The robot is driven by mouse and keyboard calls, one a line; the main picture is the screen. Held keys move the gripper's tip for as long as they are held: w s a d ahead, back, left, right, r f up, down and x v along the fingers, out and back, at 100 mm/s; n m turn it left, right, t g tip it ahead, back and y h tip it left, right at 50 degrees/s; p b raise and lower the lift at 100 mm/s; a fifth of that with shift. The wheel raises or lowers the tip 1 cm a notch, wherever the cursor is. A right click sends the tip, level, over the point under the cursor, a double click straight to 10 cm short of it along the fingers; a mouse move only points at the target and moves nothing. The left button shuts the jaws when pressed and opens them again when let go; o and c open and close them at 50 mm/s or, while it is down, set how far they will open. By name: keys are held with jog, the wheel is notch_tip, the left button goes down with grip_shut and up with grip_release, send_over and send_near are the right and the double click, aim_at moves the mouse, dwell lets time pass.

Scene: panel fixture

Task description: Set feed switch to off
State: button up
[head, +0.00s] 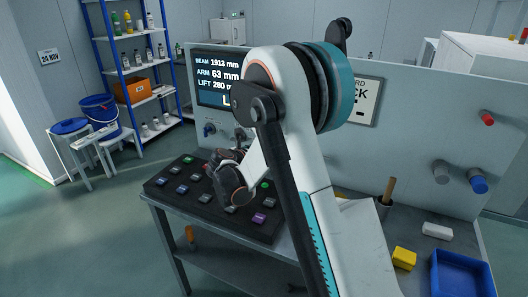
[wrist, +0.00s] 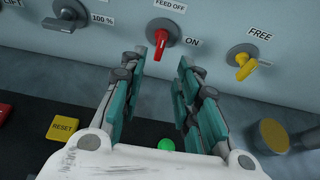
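The feed switch (wrist: 162,32) is a grey round knob with a red handle on the upright panel, in the upper middle of the wrist view. Its red handle points down in the picture, toward me. A "FEED OFF" label sits above it and an "ON" label to its lower right. My gripper (wrist: 161,62) is open and empty, its teal-padded fingers spread to either side of the red handle's lower end. In the head view my gripper (head: 238,140) is near the panel, partly hidden, and my arm hides the feed switch.
A "LIFT" knob (wrist: 70,20) is left of the feed switch, and a yellow-handled "FREE" knob (wrist: 243,60) is right. Below is a black button board (head: 170,203) with a yellow RESET button (wrist: 64,127). A blue tray (head: 461,270) sits at the table's right.

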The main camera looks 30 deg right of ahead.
jog(key=shift+v, duration=1.35)
jog(key=s+a+r+m+y, duration=0.2)
jog(key=s+r+m, duration=0.15)
jog(key=s, duration=0.25)
jog(key=s+a+r+m+g+y, duration=0.1)
jog(key=s+a+r+m+y, duration=0.15)
jog(key=s+m, duration=0.3)
jog(key=s+a+r+m+y, duration=0.1)
jog(key=s+r+m, duration=0.25)
jog(key=s, duration=0.35)
jog(key=s+a+m+y, duration=0.1)
jog(key=s+a+m, duration=0.2)
jog(key=s, duration=0.3)
jog(key=s+a+f+m+y, duration=0.1)
jog(key=s+a+m+y, duration=0.1)
jog(key=s+m, duration=0.4)
jog(key=s+a+m+y, duration=0.2)
jog(key=s+a+m, duration=0.2)
jog(key=s, duration=0.2)
jog(key=shift+s+f, duration=0.4)
